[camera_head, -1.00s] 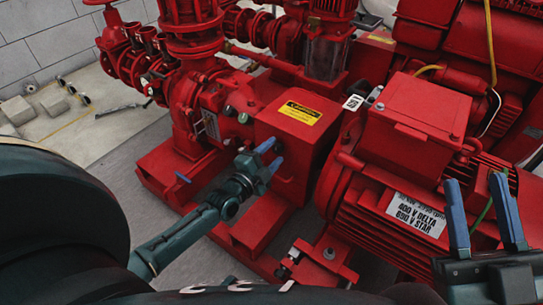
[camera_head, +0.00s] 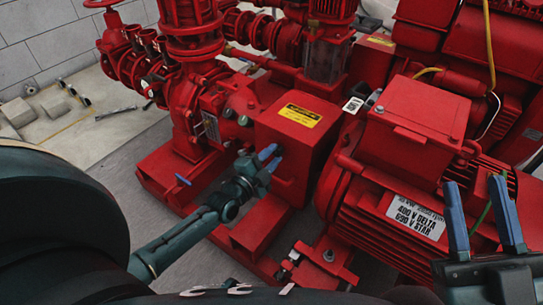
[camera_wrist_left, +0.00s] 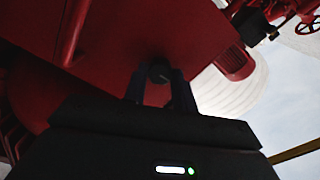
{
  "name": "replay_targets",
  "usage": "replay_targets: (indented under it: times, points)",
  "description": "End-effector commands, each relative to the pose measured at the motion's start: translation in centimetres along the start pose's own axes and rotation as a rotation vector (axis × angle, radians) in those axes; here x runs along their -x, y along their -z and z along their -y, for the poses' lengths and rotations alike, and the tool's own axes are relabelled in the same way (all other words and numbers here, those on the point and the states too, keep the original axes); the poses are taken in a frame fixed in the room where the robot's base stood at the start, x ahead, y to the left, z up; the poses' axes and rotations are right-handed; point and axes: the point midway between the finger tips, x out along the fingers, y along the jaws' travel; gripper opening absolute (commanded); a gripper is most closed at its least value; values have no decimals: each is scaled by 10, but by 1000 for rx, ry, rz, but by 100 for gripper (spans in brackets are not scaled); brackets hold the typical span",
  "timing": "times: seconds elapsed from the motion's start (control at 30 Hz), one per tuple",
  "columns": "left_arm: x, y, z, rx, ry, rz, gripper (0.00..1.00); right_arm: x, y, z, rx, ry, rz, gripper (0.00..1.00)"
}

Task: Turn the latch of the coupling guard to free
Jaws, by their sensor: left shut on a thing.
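The coupling guard (camera_head: 300,145) is a red box with a yellow warning label on top, between the pump and the motor. My left gripper (camera_head: 270,157) is at the guard's front left side, its blue fingers close together. In the left wrist view, the dark round knob of the latch (camera_wrist_left: 159,71) sits between the fingertips of my left gripper (camera_wrist_left: 160,80), which is shut on it. The latch is hidden by the fingers in the head view. My right gripper (camera_head: 474,182) is open and empty, in front of the motor.
The red motor (camera_head: 415,150) with a white voltage label stands right of the guard. Red pump pipework (camera_head: 195,60) rises at the left. Loose fittings (camera_head: 55,105) lie on a pale surface at the far left.

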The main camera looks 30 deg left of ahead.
Motion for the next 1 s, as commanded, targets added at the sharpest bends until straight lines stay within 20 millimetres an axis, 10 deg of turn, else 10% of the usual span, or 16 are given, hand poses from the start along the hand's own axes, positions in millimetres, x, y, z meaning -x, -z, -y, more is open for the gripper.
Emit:
replay_targets:
  times: [1.0]
  points:
    - [0,0,0,860,-2,2,4,29,-32,19,-171,-37,316,36]
